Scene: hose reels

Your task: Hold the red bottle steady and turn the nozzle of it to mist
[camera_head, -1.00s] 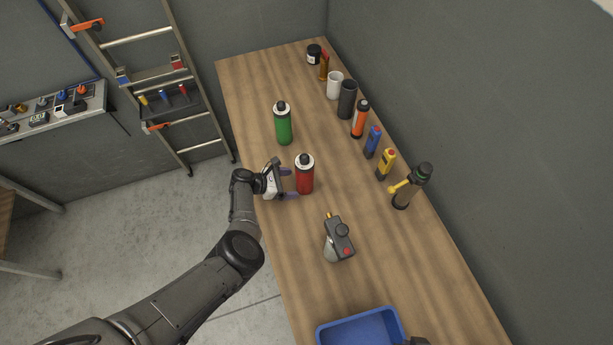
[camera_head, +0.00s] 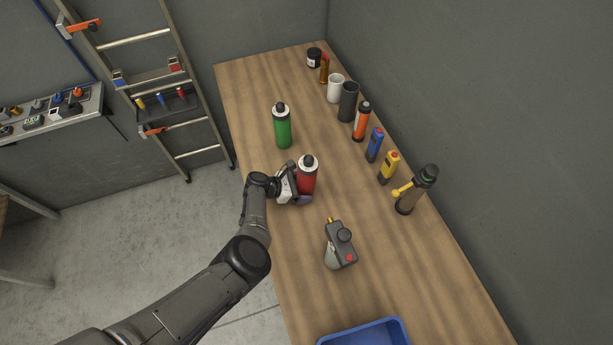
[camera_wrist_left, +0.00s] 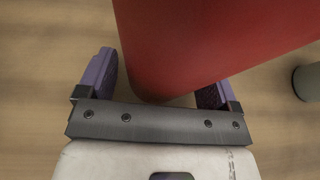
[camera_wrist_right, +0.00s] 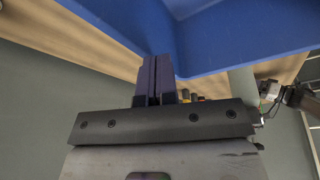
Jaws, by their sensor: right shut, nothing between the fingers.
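The red bottle (camera_head: 307,182) stands on the wooden bench near its left edge, with a pale collar and a dark nozzle (camera_head: 308,160) on top. My left gripper (camera_head: 301,188) is at the bottle's lower body. In the left wrist view the red bottle (camera_wrist_left: 205,40) fills the space between the two purple fingers of my left gripper (camera_wrist_left: 160,75). The fingers are wide apart, and a narrow gap shows beside the left finger; contact on the right side is unclear. My right gripper (camera_wrist_right: 156,75) is shut and empty in the right wrist view. The nozzle's setting is too small to read.
A green bottle (camera_head: 282,127) stands behind the red one. A grey device (camera_head: 341,246) with a black knob lies in front. A blue bin (camera_head: 365,333) is at the near end; its wall is close to my right gripper. Several tools and cups line the wall side.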

